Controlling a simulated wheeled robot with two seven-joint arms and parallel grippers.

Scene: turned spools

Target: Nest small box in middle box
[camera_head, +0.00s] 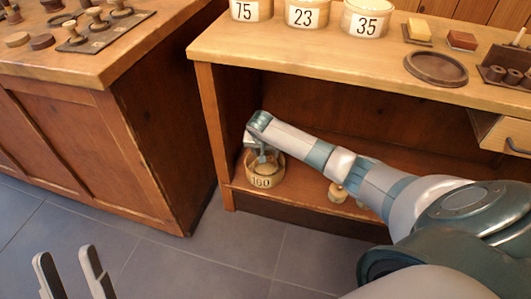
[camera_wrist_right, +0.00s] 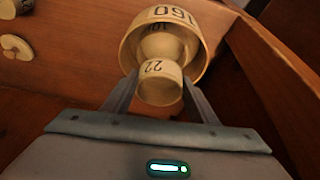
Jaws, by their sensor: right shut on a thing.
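My right gripper (camera_wrist_right: 160,83) is shut on a small cream round box (camera_wrist_right: 161,90) marked 22. They are at the lower shelf, over a larger round box (camera_wrist_right: 128,52) marked 160, which also shows in the head view (camera_head: 264,182). Inside the large box is another cream round piece (camera_wrist_right: 160,45), with a partly hidden number; it looks like the middle box. The small box overlaps it in the wrist view, and I cannot tell whether it is inside it. My left gripper (camera_head: 66,257) is open and empty above the floor at lower left.
The lower shelf (camera_head: 300,192) lies under the worktop (camera_head: 330,60), with an upright side panel close to the right gripper. Several small pale pieces (camera_head: 337,193) are on the shelf to the right. Boxes marked 75, 23 and 35 (camera_head: 365,22) stand on the worktop.

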